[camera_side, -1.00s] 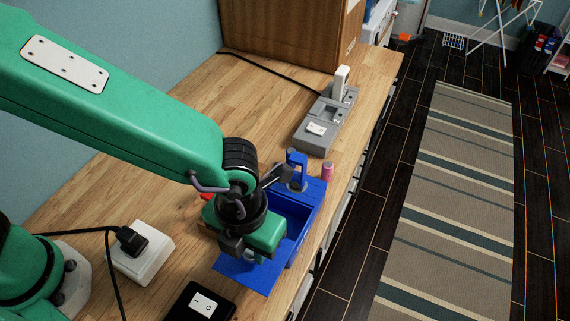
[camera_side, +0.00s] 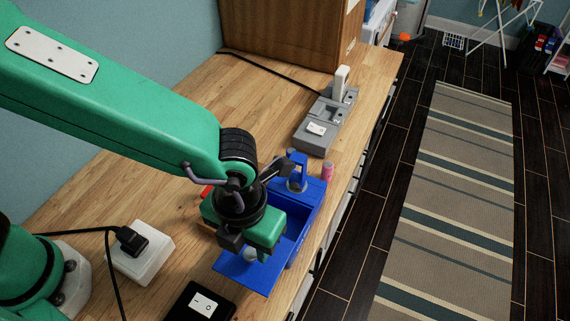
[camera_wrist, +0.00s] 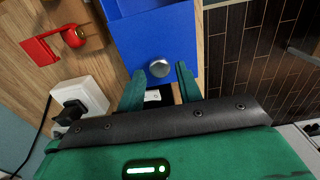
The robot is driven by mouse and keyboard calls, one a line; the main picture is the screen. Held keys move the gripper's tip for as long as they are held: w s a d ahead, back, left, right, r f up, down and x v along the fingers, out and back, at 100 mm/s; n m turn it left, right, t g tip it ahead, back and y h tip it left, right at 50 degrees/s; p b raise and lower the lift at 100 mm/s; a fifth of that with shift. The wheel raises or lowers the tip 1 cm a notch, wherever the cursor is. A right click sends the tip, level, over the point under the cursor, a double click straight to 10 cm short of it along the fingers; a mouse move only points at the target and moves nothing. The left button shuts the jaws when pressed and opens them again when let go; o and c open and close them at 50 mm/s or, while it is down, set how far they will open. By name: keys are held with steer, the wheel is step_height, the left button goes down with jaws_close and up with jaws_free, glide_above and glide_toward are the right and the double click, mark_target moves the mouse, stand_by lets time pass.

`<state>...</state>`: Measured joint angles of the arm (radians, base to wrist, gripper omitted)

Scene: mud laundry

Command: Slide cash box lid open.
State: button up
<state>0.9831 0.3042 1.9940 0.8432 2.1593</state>
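The blue cash box (camera_side: 313,192) stands near the table's front edge. Its inside shows open, and its flat blue lid (camera_side: 240,275) sticks out at the near end. A round silver knob (camera_wrist: 160,68) sits on the lid; it also shows just below my gripper in the side view (camera_side: 250,254). My gripper (camera_wrist: 158,81) is over the lid with its two green fingers apart. The fingertips lie on either side of the knob in the wrist view, with gaps, and hold nothing. My gripper hides part of the box in the side view.
A white block with a black plug (camera_side: 140,256) and a black switch box (camera_side: 185,301) stand near the lid. A red object (camera_wrist: 40,48) lies beside the box. A pink can (camera_side: 327,171) and a grey device (camera_side: 318,130) stand beyond. The table's back left is clear.

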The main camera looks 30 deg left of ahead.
mark_target(249, 249)
steer(key=shift+r, duration=2.3)
steer(key=shift+w+a+r+n, duration=0.2)
steer(key=shift+a+n, duration=0.05)
steer(key=shift+n, duration=0.05)
steer(key=w+a+r+n+t+h, duration=0.1)
steer(key=w+a+r+n, duration=0.25)
steer(key=a+n, duration=0.5)
steer(key=w+a+r+n+t, duration=0.15)
steer(key=a+r+n, duration=0.25)
steer(key=a+n, duration=0.45)
steer(key=s+a+r+n+t, duration=0.1)
steer(key=s+a+n, duration=0.1)
steer(key=a+n, duration=0.6)
steer(key=s+a+r+n+t+y, duration=0.1)
steer(key=s+a+n+t, duration=0.1)
steer(key=a+n, duration=0.6)
steer(key=shift+s+r+n, duration=0.2)
steer(key=shift+s+n, duration=0.45)
steer(key=shift+n, duration=0.55)
